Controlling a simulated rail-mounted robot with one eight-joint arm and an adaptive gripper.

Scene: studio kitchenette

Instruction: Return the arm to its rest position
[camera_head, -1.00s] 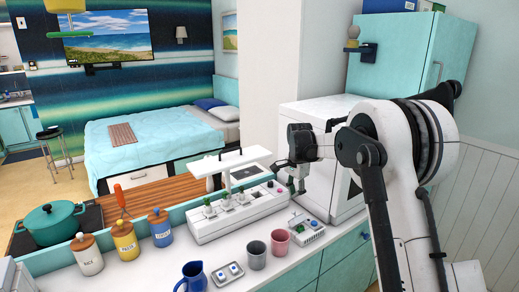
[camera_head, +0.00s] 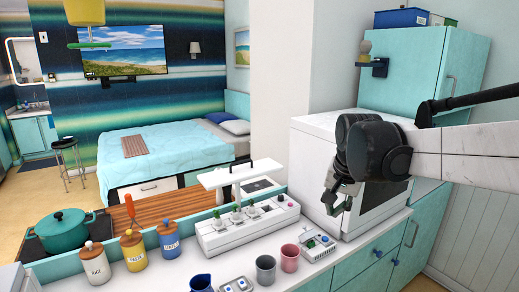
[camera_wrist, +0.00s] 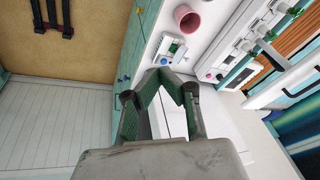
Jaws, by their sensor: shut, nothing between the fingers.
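My gripper (camera_head: 338,199) hangs at the end of my arm, in front of the white boxy appliance (camera_head: 318,165) and above the right part of the counter. It is shut and holds nothing. In the wrist view its fingers (camera_wrist: 168,80) stand over the counter's edge, with the pink cup (camera_wrist: 187,18) and a small white device (camera_wrist: 170,48) beyond them. My arm comes in from the right edge of the head view, roughly level, and covers part of the appliance and the teal cabinet (camera_head: 425,75).
The counter holds a white planter unit (camera_head: 245,230), a grey cup (camera_head: 265,270), a pink cup (camera_head: 289,258), a blue jug (camera_head: 201,284) and several lidded jars (camera_head: 132,250). A green pot (camera_head: 64,230) stands at the left.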

